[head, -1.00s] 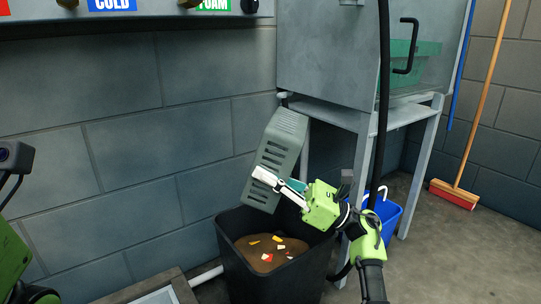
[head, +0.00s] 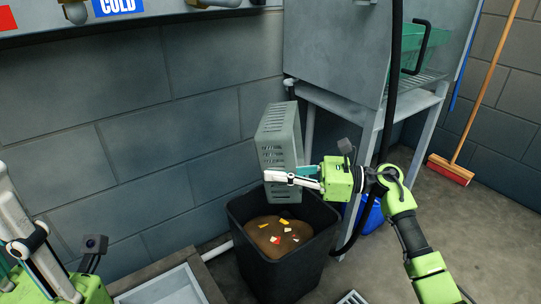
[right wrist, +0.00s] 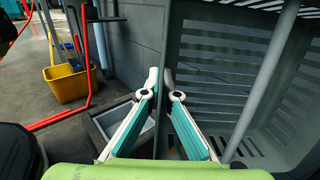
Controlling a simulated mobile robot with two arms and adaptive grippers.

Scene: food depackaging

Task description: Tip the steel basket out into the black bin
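The steel basket (head: 280,135) is a grey slotted box, turned steeply on its side above the back of the black bin (head: 285,277). It also fills the right of the right wrist view (right wrist: 225,60), where the part of its inside that shows looks bare. My right gripper (head: 272,176) is shut on the basket's wall, one finger on each side. The bin stands open below and holds brown sludge with several red, yellow and pale bits. My left gripper (head: 30,235) is at the left edge, partly cut off and away from the basket; its opening is unclear.
A grey block wall is close behind the basket. A steel stand (head: 375,125) with a black hose (head: 392,90) is right of the bin. A blue bucket (head: 372,215) is beneath it. A floor basin (head: 170,290) lies left of the bin.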

